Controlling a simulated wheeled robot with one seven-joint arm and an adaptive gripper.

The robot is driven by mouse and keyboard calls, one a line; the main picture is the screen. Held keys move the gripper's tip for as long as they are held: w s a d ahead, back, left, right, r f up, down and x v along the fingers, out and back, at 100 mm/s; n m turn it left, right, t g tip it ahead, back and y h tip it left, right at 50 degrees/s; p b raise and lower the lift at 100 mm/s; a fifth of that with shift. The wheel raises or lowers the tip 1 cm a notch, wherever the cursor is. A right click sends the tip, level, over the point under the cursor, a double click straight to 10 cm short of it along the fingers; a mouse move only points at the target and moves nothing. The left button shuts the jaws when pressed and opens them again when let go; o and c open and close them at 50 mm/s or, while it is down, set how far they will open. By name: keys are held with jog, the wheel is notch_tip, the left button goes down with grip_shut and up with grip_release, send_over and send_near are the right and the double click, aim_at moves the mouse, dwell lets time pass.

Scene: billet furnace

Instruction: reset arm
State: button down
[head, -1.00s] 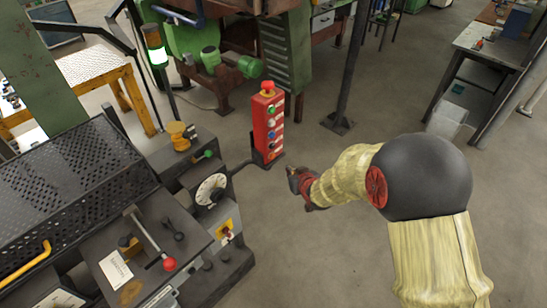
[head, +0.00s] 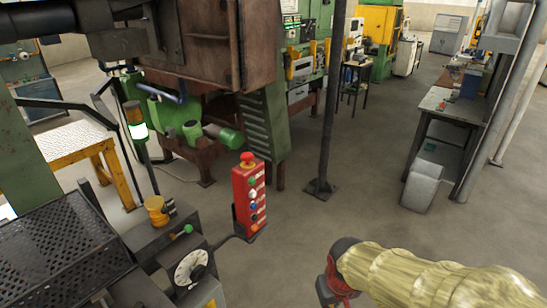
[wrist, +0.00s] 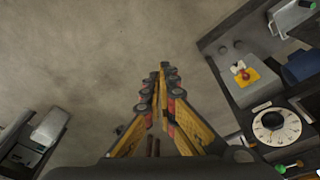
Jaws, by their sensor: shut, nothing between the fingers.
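My gripper (wrist: 160,92) is shut and empty in the wrist view, its yellow and black fingers meeting over bare floor. In the head view my gripper (head: 326,288) is at the bottom edge, right of centre, with its fingers partly cut off by the frame. My arm, in a pale yellow sleeve, runs from it to the lower right corner. No part of the gripper visibly touches anything.
A red button box (head: 250,198) stands left of the gripper. A dark machine console with a round dial (head: 190,268) is at lower left; the dial also shows in the wrist view (wrist: 275,126). A workbench (head: 446,105) stands at right. Open floor lies between.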

jog(key=s+d+r+m+t+b, duration=0.2)
jog(key=s+d+r+t+b, duration=0.1)
jog(key=s+r, duration=0.7)
notch_tip(320, 180, up, 3)
jog(key=shift+d+f+t, duration=0.1)
jog(key=shift+d+t, duration=0.2)
jog(key=shift+d, duration=0.55)
